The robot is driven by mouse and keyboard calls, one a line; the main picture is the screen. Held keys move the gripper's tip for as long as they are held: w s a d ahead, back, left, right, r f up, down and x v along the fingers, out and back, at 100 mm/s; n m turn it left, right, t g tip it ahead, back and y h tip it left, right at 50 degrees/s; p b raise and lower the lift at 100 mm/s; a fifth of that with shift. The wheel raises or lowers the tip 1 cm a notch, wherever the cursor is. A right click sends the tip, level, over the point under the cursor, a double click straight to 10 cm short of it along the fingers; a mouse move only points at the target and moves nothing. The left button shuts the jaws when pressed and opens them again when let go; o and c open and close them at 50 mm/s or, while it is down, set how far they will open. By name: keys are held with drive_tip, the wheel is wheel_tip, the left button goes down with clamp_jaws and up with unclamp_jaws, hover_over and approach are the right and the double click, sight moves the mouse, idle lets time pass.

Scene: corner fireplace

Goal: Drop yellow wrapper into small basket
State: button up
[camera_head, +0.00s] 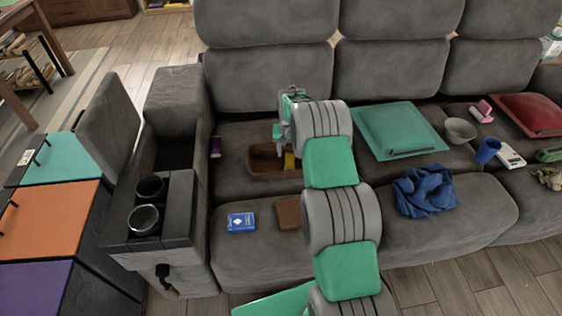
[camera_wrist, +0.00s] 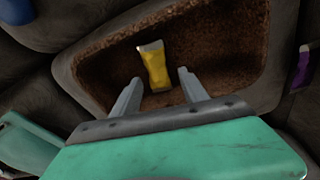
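The small basket (camera_head: 262,168) is a brown, oblong open box on the left sofa seat. In the wrist view, its brown, rough-textured inside (camera_wrist: 105,66) fills the upper middle. The yellow wrapper (camera_wrist: 154,66) shows within the basket's outline, just past my fingertips; a bit of the yellow wrapper (camera_head: 289,161) also shows at the basket's right end in the head view. My gripper (camera_wrist: 158,76) is over the basket with its two fingers spread, a gap on each side of the wrapper. My arm hides part of the basket's right side in the head view.
A blue card box (camera_head: 241,223) and a brown wallet-like item (camera_head: 288,213) lie in front of the basket. A purple item (camera_head: 215,147) lies left of it. A green cushion (camera_head: 398,130), blue cloth (camera_head: 425,191), grey bowl (camera_head: 460,131) and blue cup (camera_head: 487,150) are to the right.

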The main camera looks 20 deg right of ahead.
drive_tip(key=shift+o, duration=0.9)
wheel_tip(320, 180, up, 8)
drive_tip(key=shift+s+a+f+p, duration=0.15)
drive_tip(key=shift+s+a+p, duration=0.05)
drive_tip(key=shift+s+p, duration=0.25)
